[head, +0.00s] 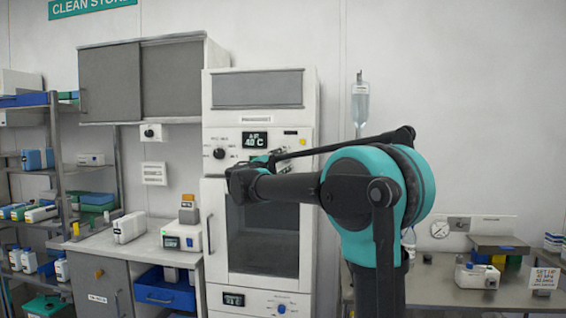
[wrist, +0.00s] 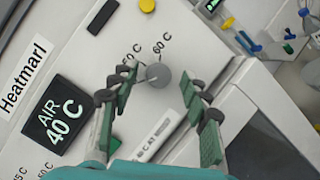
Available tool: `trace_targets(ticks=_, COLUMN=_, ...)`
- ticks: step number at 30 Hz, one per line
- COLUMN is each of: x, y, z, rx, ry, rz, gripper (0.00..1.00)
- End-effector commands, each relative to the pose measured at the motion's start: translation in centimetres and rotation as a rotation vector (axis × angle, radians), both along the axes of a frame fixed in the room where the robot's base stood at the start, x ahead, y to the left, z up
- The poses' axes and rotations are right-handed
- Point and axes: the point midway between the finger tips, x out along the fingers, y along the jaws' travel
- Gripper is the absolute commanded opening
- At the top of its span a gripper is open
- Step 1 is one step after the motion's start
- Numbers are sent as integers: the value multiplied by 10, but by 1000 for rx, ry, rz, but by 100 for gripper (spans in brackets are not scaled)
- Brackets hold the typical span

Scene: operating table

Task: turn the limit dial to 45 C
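In the wrist view a round grey dial (wrist: 158,76) sits on the white panel, with printed marks "60 C" and what looks like "50 C" above it. I cannot clearly read where its pointer stands. My gripper (wrist: 159,72) is open, with one green-padded finger on each side of the dial. Gaps show between the pads and the dial, and nothing is held. A black display (wrist: 57,118) left of the dial reads "AIR 40 C"; it also shows in the head view (head: 255,140). In the head view my arm hides the dial and most of the gripper.
A black knob (head: 219,153) is on the same panel, left of my arm. Below is the cabinet's glass door (head: 262,238) and a lower panel with a blue knob (head: 281,309). A yellow button (wrist: 147,5) is above the dial. A cluttered counter (head: 95,241) stands left.

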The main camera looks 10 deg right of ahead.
Motion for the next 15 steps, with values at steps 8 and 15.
trace_targets(ticks=8, x=-3, y=3, z=0, rx=-1, ry=-1, rz=0, gripper=46)
trace_targets(ticks=15, x=-30, y=26, z=-5, rx=0, ry=0, rz=5, gripper=46)
